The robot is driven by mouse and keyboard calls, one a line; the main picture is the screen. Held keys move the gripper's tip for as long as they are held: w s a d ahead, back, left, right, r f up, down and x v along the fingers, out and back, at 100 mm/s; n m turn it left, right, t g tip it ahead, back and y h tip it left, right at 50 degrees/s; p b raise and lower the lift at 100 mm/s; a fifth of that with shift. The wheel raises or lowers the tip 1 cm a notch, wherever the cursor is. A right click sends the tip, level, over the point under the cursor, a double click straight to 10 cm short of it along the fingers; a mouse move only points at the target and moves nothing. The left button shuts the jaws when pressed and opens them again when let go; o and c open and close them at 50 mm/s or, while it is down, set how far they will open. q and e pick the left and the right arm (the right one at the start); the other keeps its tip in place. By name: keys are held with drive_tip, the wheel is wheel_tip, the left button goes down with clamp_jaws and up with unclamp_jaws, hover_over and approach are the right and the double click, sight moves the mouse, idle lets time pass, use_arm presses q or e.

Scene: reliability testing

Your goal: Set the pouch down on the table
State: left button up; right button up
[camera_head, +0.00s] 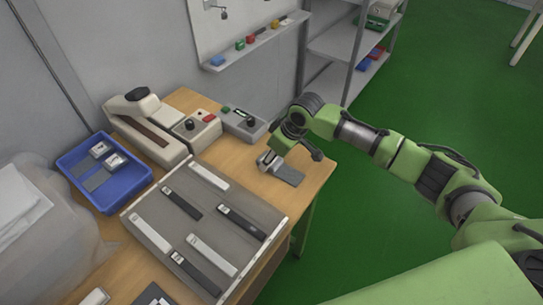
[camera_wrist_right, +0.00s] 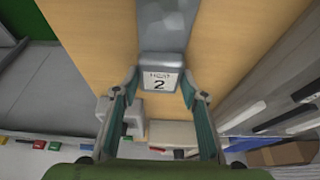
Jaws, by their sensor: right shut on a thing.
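The pouch (camera_head: 288,174) is a flat dark grey piece at the right end of the wooden table (camera_head: 312,164). In the right wrist view the pouch (camera_wrist_right: 165,22) has a grey end block with a white label reading 2. My right gripper (camera_head: 267,160) reaches in from the right and is shut on the pouch's labelled end. In the right wrist view its fingertips (camera_wrist_right: 160,78) sit on either side of that block. The pouch is flat and low over the wood; I cannot tell whether it touches. My left gripper is not in view.
A grey tray (camera_head: 155,238) with several black and white strips lies left of the pouch. Behind are a grey control box (camera_head: 243,124), a beige machine (camera_head: 148,127) and a blue bin (camera_head: 118,192). Bare wood surrounds the pouch, with the table's right edge close by.

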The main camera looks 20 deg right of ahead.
sight(284, 172)
drive_tip(key=shift+f, duration=0.2)
drive_tip(key=o, duration=1)
drive_tip(key=shift+o, duration=0.2)
drive_tip(key=shift+r, duration=0.1)
drive_tip(key=v, duration=1.2)
drive_tip(key=shift+r, duration=0.1)
